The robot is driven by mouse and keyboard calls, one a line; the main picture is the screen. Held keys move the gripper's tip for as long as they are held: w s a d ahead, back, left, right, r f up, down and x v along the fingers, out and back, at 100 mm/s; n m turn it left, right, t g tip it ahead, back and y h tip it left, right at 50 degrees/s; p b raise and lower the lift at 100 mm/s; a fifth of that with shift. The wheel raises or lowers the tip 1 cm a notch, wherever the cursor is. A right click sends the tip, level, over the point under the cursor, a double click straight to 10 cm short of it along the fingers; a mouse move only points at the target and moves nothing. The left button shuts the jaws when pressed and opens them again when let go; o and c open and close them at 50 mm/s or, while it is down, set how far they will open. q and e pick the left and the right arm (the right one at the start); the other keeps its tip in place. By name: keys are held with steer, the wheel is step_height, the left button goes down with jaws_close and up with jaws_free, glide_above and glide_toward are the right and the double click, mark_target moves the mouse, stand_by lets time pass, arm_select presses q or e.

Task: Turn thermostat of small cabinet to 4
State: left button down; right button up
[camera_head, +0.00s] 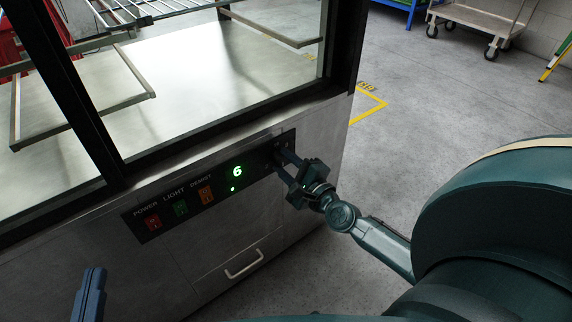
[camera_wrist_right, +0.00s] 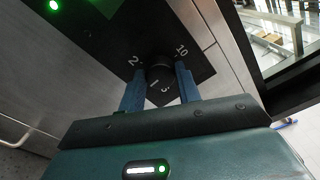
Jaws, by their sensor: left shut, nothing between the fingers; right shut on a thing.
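The cabinet's dark control panel (camera_head: 262,164) carries a green lit display (camera_head: 237,171) reading 6, with a green dot below it. In the right wrist view, the round black thermostat knob (camera_wrist_right: 159,73) sits on the panel with white numbers around it; 2 and 10 are legible, the lower ones less clear. My right gripper (camera_head: 281,160) is at the panel's right end, its two fingers shut on either side of the knob; in the head view it mostly hides the knob. My left gripper (camera_head: 91,281) is shut and empty at the lower left, apart from the cabinet.
A drawer handle (camera_head: 244,264) is below. Glass doors with black frames and wire racks are above. Open grey floor (camera_head: 440,110) lies right; a trolley (camera_head: 482,22) stands far back.

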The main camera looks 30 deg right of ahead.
stand_by(0.5)
steer(key=o, duration=1)
steer(key=shift+s, duration=0.1)
steer(key=s, duration=0.8)
steer(key=s+d, duration=0.1)
steer(key=s, duration=0.4)
